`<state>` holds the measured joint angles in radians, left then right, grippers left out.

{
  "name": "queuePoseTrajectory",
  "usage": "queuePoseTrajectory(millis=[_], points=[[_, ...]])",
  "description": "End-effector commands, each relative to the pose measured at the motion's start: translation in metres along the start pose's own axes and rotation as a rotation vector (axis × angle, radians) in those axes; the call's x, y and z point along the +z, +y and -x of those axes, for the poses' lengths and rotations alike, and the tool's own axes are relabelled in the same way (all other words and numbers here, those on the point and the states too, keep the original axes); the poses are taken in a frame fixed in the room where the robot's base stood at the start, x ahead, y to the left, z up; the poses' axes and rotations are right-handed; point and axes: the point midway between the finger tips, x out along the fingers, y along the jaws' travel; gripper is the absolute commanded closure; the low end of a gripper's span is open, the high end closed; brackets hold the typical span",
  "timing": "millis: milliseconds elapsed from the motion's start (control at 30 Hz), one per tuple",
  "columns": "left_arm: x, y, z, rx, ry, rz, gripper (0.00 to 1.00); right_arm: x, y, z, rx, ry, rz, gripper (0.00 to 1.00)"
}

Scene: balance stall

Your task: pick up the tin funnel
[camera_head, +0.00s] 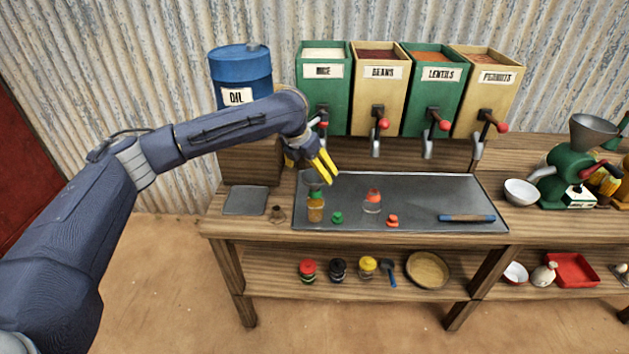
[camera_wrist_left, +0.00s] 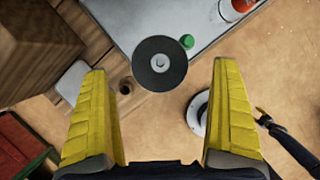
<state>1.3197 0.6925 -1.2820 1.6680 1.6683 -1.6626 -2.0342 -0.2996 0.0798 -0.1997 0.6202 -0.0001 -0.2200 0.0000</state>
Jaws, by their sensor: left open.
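My left gripper (camera_head: 326,168) is open, with yellow fingers, above the tray's left end, up and to the right of that piece. Between its fingertips the left wrist view shows a dark disc with a grey centre (camera_wrist_left: 160,64); I cannot tell surely what it is.
An amber jar (camera_head: 316,212), a green cap (camera_head: 337,217), a red-topped jar (camera_head: 372,203) and a blue bar (camera_head: 466,218) are on the tray (camera_head: 430,190). The grey plate (camera_head: 245,201) lies at the left. Dispensers (camera_head: 322,88) and a blue oil drum (camera_head: 240,70) stand behind.

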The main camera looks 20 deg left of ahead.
Motion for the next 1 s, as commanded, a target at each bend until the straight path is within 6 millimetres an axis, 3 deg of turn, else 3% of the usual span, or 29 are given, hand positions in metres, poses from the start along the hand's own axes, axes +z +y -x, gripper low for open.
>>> queuePoseTrajectory(millis=[333,633,1000], points=[[-0.001,0.001,-0.040,-0.001,0.002,0.001,0.05,0.000,0.000,0.000,0.000,0.000,0.000,0.56],[-0.001,0.001,-0.046,-0.001,0.000,0.000,0.05,0.000,0.000,0.000,0.000,0.000,0.000,0.56],[-0.001,0.001,-0.046,-0.001,0.001,0.000,0.46,0.000,0.000,0.000,0.000,0.000,0.000,0.56]])
